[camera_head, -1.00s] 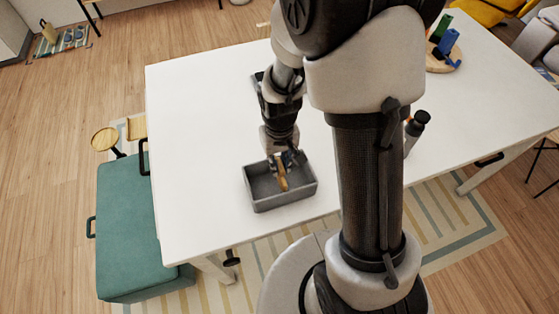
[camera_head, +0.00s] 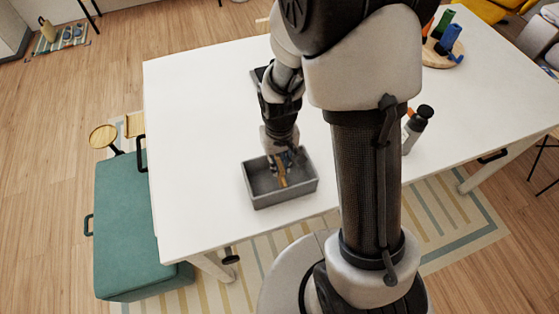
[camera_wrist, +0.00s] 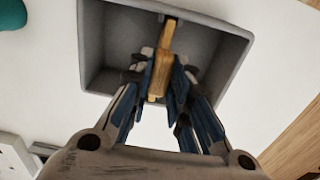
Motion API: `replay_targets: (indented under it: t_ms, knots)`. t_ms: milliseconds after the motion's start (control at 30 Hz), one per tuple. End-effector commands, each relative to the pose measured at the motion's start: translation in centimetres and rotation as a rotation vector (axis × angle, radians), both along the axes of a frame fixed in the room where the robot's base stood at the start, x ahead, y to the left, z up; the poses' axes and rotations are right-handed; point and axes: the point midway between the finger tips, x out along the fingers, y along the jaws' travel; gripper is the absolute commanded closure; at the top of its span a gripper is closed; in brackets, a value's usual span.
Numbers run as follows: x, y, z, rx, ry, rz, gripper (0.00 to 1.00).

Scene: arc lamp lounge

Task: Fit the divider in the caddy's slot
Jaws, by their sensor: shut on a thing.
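The caddy (camera_head: 290,197) is a grey open box on the white table near its front edge. It fills the upper part of the wrist view (camera_wrist: 215,58). The divider is a thin yellow-brown wooden piece (camera_head: 282,179), inside the caddy's outline. In the wrist view the divider (camera_wrist: 158,82) stands between the blue-padded fingers, with its far end close to a dark slot in the caddy's far wall. I cannot tell whether that end is in the slot. My gripper (camera_head: 284,164) is shut on the divider, over the caddy; the wrist view shows the fingers (camera_wrist: 162,78) on both sides of it.
The white table (camera_head: 205,120) is clear left of the caddy. A dark-capped bottle (camera_head: 416,127) stands right of my arm. A round wooden stand with coloured pieces (camera_head: 442,50) is at the far right. A green bench (camera_head: 125,225) is beside the table's left edge.

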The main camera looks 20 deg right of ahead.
Motion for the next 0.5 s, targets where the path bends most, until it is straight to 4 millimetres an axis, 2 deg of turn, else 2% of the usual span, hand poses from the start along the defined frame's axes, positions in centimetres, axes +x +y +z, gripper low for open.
replay_targets:
  t_ms: [167,200,500]
  knots:
    - [0.00,0.00,-0.53,0.000,0.000,0.000,1.00]
    - [0.01,0.00,-0.46,0.000,0.000,0.000,0.80]
    - [0.01,0.00,-0.40,0.000,0.000,0.000,0.60]
